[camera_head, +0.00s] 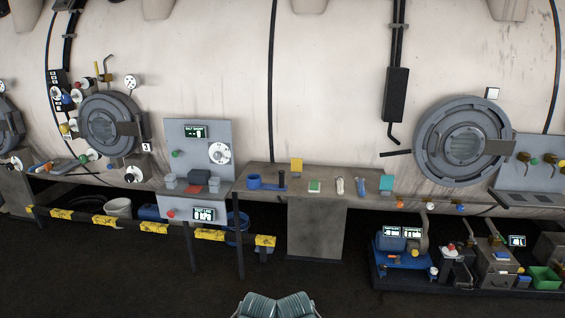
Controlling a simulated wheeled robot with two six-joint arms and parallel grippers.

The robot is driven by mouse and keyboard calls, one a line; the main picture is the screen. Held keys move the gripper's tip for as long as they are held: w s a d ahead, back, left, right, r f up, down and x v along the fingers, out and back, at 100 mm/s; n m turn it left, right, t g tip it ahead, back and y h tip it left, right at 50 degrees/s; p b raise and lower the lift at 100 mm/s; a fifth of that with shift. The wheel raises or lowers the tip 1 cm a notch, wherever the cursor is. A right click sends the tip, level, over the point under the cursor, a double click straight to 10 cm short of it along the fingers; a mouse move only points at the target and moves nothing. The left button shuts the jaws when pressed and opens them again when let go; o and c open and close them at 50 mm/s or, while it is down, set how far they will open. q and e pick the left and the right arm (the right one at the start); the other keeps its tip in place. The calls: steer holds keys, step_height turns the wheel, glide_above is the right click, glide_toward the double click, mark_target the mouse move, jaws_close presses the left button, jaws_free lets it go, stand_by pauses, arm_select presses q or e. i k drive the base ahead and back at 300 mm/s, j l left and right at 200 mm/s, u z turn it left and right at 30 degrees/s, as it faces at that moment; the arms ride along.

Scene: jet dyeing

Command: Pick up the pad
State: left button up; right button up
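A small flat green and white block (315,186), which looks like the pad, lies on the grey worktop (262,174) in front of the big pale vessel. Nothing touches it. Two ribbed grey-green parts of my own body show at the bottom edge, far from the worktop. I cannot make out any gripper fingers in this view.
A grey test station (197,140) stands left. Yellow-black barrier rails (209,235) run below it. The floor in front is clear.

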mark_target(314, 186)
steer(key=i+u, duration=0.2)
steer(key=i, duration=0.75)
steer(key=i+u, duration=0.25)
steer(key=i, duration=0.7)
steer(key=i+j+z, duration=0.1)
steer(key=i+z, duration=0.25)
steer(key=i, duration=0.25)
